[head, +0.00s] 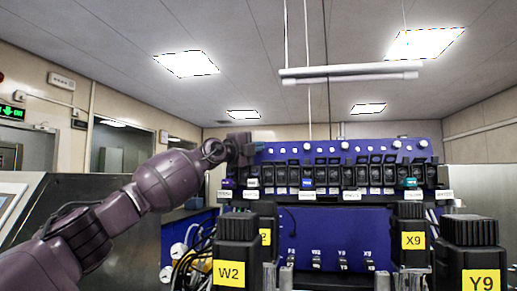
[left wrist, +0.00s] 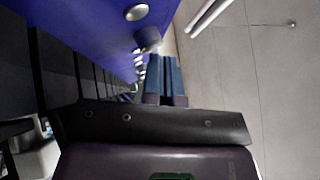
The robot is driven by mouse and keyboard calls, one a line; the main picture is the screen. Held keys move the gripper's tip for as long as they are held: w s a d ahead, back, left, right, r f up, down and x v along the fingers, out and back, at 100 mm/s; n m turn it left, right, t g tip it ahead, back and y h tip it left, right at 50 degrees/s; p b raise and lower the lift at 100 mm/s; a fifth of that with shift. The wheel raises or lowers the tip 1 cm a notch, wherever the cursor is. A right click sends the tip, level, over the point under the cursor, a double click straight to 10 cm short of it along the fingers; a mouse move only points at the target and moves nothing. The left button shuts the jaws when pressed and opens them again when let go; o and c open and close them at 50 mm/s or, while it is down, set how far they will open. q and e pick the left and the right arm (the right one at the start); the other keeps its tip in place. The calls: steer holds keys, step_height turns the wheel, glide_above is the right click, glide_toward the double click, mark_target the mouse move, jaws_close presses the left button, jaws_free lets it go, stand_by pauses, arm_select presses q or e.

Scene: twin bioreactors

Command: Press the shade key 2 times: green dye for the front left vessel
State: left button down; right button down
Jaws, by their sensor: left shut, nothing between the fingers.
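A blue panel (head: 330,152) stands ahead with a row of black modules, round silver knobs along its top and small white labels below. The labels are too small to read, so I cannot tell which part is the shade key. My left gripper (head: 256,147) is at the panel's upper left end, shut and empty. In the left wrist view its closed fingers (left wrist: 166,80) are beside the row of silver knobs (left wrist: 137,12); contact cannot be told. A black-capped vessel marked W2 (head: 237,229) stands at the front left. My right gripper is not in view.
Other black-capped vessels stand in front: X9 (head: 410,215) and Y9 (head: 472,229) on the right, another partly hidden behind W2. Coloured parts, such as a teal one (head: 410,183), sit along the module row. Cables (head: 188,248) hang at lower left. A white rail (head: 348,72) hangs above.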

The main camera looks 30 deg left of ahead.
arm_select(q)
steer(key=shift+w+a+f+p, duration=0.15)
steer(key=shift+w+p, duration=0.15)
steer(key=shift+w, duration=0.2)
stand_by(0.6)
steer(key=shift+s+d+r+b, duration=0.15)
steer(key=shift+s+b, duration=0.35)
steer(key=shift+b, duration=0.45)
steer(key=shift+s+d+r+b, duration=0.1)
steer(key=shift+s+b, duration=0.4)
steer(key=shift+b, duration=0.45)
steer(key=s+b, duration=0.1)
steer(key=s+r+b, duration=0.1)
steer(key=s+b, duration=0.1)
steer(key=s+d+b, duration=0.1)
steer(key=b, duration=0.1)
steer(key=shift+s+d+r, duration=0.1)
steer(key=shift+s+r, duration=0.05)
steer(key=shift+s, duration=0.2)
